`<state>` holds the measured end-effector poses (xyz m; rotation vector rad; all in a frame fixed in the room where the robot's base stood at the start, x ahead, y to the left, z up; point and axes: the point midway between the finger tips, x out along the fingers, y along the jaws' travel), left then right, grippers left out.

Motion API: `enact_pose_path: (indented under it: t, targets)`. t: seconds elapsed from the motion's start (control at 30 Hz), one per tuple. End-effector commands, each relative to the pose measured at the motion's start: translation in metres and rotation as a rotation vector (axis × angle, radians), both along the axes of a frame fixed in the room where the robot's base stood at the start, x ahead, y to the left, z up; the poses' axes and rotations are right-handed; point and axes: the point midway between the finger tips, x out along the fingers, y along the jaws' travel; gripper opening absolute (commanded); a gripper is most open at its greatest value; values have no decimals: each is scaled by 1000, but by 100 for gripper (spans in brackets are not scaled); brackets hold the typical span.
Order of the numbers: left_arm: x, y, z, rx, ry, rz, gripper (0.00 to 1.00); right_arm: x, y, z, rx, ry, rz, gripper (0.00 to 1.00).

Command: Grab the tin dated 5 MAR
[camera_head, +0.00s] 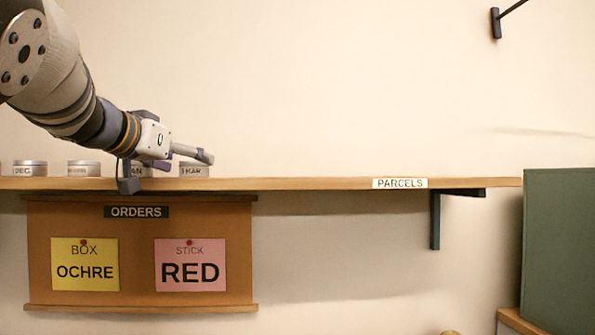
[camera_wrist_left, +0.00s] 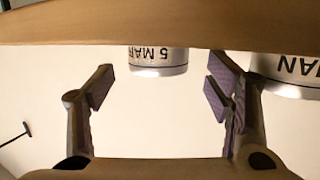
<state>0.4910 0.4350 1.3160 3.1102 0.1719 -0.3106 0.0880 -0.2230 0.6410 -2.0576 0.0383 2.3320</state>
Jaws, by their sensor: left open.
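The tin dated 5 MAR (camera_wrist_left: 158,62) is a round silver tin with a white label. It shows upside down in the left wrist view, between and beyond the fingers of my left gripper (camera_wrist_left: 163,88). My left gripper is open, with nothing held. In the head view, the same tin (camera_head: 194,171) appears to be the rightmost one on the shelf, its label partly unclear. My left gripper (camera_head: 186,160) is in front of it, one finger crossing its top. My right gripper is not in view.
A neighbouring tin (camera_wrist_left: 290,75) stands close beside, its label ending in AN. More tins (camera_head: 30,168) stand farther left on the wooden shelf (camera_head: 300,184). The shelf is clear toward the PARCELS label (camera_head: 400,183). An ORDERS board (camera_head: 140,250) hangs below.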

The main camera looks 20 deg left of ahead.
Motion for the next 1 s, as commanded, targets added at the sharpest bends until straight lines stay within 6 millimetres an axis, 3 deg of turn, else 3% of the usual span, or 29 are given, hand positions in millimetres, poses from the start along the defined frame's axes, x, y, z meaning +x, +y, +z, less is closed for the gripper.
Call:
enact_pose_path:
  t: [0.2, 0.4, 0.67, 1.0]
  targets:
    - [31, 2, -7, 0, 0, -1, 73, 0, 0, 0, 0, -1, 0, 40]
    - [32, 2, -7, 0, 0, 1, 73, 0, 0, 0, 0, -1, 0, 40]
    - [32, 2, -8, 0, 1, 1, 18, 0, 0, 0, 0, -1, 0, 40]
    - [33, 0, -6, 0, 1, 0, 18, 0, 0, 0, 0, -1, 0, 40]
